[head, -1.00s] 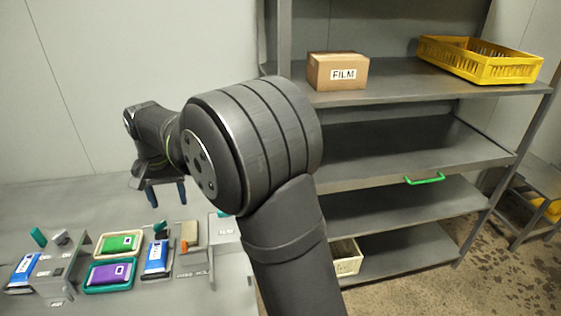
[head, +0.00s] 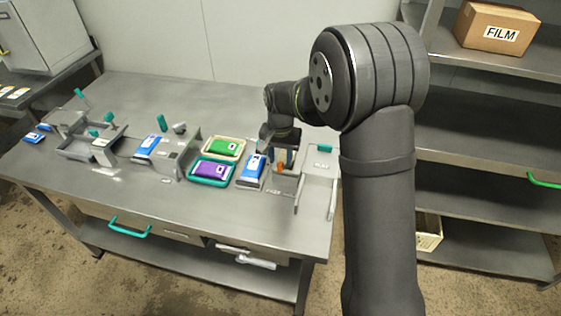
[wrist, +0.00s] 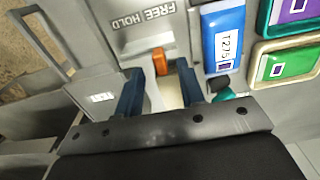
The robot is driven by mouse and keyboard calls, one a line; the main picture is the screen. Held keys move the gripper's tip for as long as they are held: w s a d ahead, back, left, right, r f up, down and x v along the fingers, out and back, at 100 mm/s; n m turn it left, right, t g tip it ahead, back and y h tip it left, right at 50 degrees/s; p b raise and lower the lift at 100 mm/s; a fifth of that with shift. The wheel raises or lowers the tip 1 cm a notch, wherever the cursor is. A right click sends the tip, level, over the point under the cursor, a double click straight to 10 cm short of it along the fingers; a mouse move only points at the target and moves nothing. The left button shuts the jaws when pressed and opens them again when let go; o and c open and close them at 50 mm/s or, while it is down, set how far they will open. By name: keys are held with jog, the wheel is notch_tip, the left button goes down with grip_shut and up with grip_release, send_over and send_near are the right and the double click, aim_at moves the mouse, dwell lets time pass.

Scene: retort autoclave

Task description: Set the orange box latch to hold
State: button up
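The orange latch (wrist: 159,62) is a small upright block on a grey box fixture in the wrist view. It also shows small in the head view (head: 280,168). A FREE HOLD label (wrist: 143,16) is printed upside down in the wrist view, and the latch lies closer to the word FREE. My gripper (wrist: 161,78) is open, with one dark blue finger on each side of the latch. Gaps show between the latch and both fingers; height above it is hard to judge. In the head view, my gripper (head: 284,158) is over the fixture, partly hidden.
A blue pouch (wrist: 224,38) and a teal knob (wrist: 224,95) lie close to the right finger. Green (head: 225,147) and purple (head: 211,169) packs sit in trays beside the fixture. A grey stand (head: 318,172) is to its right. The table's back is clear.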

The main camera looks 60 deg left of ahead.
aim_at(291, 171)
jog(key=shift+f, duration=1.2)
grip_shut()
jog(key=shift+w+d, duration=1.2)
jog(key=shift+w, duration=0.1)
grip_release()
jog(key=shift+d, duration=0.1)
